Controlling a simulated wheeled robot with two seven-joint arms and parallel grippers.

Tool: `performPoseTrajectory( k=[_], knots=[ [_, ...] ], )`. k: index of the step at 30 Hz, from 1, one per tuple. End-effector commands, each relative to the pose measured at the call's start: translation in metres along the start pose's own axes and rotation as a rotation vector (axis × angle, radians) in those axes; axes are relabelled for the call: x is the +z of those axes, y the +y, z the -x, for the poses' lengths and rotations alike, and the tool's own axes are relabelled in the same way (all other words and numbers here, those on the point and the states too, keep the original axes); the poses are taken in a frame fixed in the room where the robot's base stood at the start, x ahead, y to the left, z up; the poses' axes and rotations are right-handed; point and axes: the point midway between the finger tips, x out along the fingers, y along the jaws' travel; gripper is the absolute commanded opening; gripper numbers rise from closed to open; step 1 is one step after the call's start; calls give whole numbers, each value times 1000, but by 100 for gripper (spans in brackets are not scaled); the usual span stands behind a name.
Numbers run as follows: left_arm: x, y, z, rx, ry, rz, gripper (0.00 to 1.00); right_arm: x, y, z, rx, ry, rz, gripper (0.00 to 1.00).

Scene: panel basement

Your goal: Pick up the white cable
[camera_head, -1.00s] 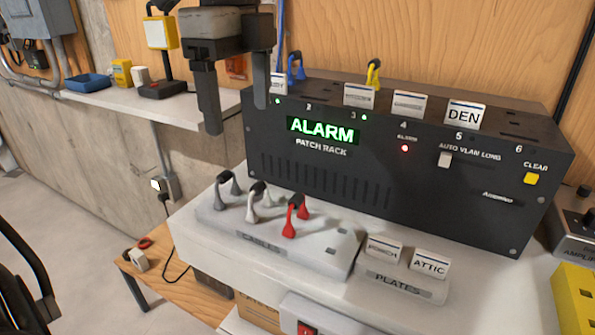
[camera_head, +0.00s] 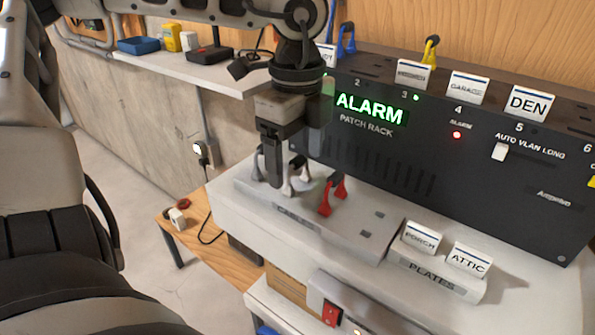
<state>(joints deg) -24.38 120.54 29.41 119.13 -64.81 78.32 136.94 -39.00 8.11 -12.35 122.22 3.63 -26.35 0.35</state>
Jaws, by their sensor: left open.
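The white cable (camera_head: 289,186) stands on the grey cable holder (camera_head: 352,238), with its dark top loop up. It stands between a grey cable (camera_head: 257,172) and a red cable (camera_head: 325,205). My left gripper (camera_head: 294,165) points down right at the white cable, its fingers spread. One dark finger reaches down between the grey and white cables and hides part of both. The other finger is farther back, near the rack's front. I cannot tell whether either finger touches the cable. My right gripper is not in view.
The black patch rack (camera_head: 400,165) with a lit ALARM display stands close behind the holder. A plates holder (camera_head: 430,278) with PORCH and ATTIC plates sits to the right. A shelf (camera_head: 220,72) with small items is at back left. A low wooden table (camera_head: 230,262) is below.

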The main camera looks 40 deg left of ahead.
Motion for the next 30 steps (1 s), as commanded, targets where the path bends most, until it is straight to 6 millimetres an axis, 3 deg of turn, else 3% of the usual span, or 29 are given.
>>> performPoseTrajectory(
  k=[6, 14, 19, 30],
  knots=[
    [0, 0, -27, 1, 1, 2, 78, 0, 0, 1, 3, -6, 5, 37],
    [0, 0, -29, -2, 1, 2, 78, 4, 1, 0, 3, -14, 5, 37],
    [0, 0, -29, -2, 0, 2, 30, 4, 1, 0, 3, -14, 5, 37],
    [0, 0, -26, -3, 0, 2, 30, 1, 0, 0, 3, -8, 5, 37]
  ],
)
